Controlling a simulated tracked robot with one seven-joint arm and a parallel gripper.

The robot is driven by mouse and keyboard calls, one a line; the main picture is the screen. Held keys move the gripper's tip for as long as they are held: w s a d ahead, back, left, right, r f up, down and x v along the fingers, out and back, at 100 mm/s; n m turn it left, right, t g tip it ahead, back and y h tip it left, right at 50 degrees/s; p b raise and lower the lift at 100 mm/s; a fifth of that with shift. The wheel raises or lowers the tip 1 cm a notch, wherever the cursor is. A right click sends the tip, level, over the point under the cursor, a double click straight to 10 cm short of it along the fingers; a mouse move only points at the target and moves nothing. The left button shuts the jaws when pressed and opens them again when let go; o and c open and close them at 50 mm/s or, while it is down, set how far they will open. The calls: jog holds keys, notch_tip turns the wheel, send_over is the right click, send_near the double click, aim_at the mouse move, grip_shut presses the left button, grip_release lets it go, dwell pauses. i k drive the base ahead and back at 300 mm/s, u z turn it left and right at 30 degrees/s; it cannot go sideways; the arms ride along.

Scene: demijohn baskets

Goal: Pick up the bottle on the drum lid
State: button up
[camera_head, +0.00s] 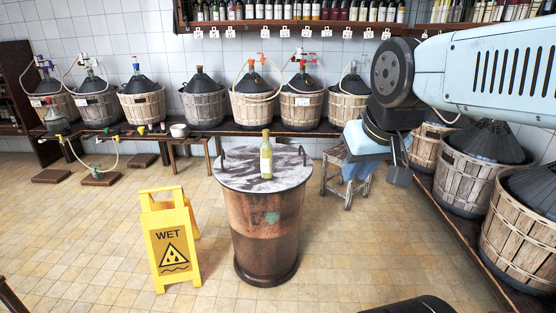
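A yellowish-green bottle (266,155) with a pale label and a yellowish top stands upright on the drum lid (235,172). The lid is round, grey and blotchy, on a rusty brown drum (265,235), with dark handles at its edge. My gripper (396,168) hangs from my pale blue arm to the right of the drum, well apart from the bottle. It is small and seen at an angle, so its finger gap is unclear. No object shows in it.
A yellow wet-floor sign (171,245) stands left of the drum. Basketed demijohns line low benches at the back and right, including a near one (520,235). Tiled floor in front is largely clear.

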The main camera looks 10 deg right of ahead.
aim_at(266, 148)
jog(key=z, duration=0.35)
jog(key=k, duration=1.35)
jog(key=z, duration=0.3)
jog(key=i, duration=1.35)
jog(key=u, duration=1.1)
jog(key=i, duration=0.8)
jog(key=u, duration=0.2)
